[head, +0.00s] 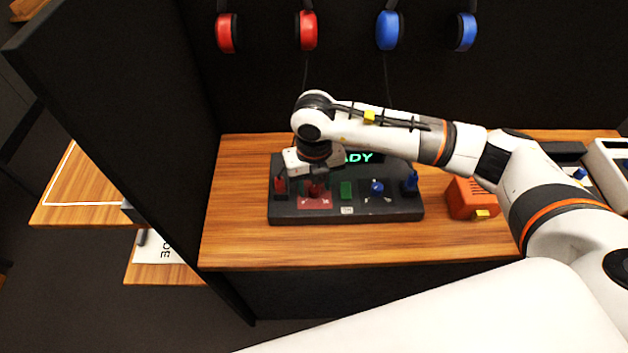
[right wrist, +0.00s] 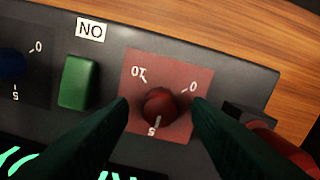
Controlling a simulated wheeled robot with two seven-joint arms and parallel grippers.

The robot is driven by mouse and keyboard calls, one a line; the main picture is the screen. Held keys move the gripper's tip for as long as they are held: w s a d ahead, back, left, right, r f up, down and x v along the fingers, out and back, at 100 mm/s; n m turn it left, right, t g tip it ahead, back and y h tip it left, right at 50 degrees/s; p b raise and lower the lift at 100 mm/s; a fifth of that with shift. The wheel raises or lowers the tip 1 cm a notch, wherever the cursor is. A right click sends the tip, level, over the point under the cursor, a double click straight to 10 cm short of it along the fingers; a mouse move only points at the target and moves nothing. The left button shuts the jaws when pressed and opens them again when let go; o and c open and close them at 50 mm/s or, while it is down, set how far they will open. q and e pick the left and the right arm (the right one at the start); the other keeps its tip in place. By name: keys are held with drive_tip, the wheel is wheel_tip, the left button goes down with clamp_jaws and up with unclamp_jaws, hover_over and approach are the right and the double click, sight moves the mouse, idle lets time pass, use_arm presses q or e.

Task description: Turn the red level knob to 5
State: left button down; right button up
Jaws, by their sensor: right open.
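The red level knob (right wrist: 160,104) sits on a red plate (right wrist: 178,68) with white marks 0, 5 and 10. In the right wrist view the gripper's two dark fingers (right wrist: 160,115) are open, one on each side of the knob, with gaps visible. I cannot tell how deep they reach. My left gripper is out of view.
The dark panel (head: 390,213) also carries a red lever (head: 280,186) at its left, a green button (head: 346,189), a blue knob (head: 377,186) and a blue lever (head: 411,181). A lit display (head: 358,158) is partly hidden. An orange box (head: 470,198) stands right of the panel.

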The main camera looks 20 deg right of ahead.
sight(314, 188)
wheel_tip(314, 188, up, 12)
drive_tip(key=b, duration=0.2)
idle(0.7)
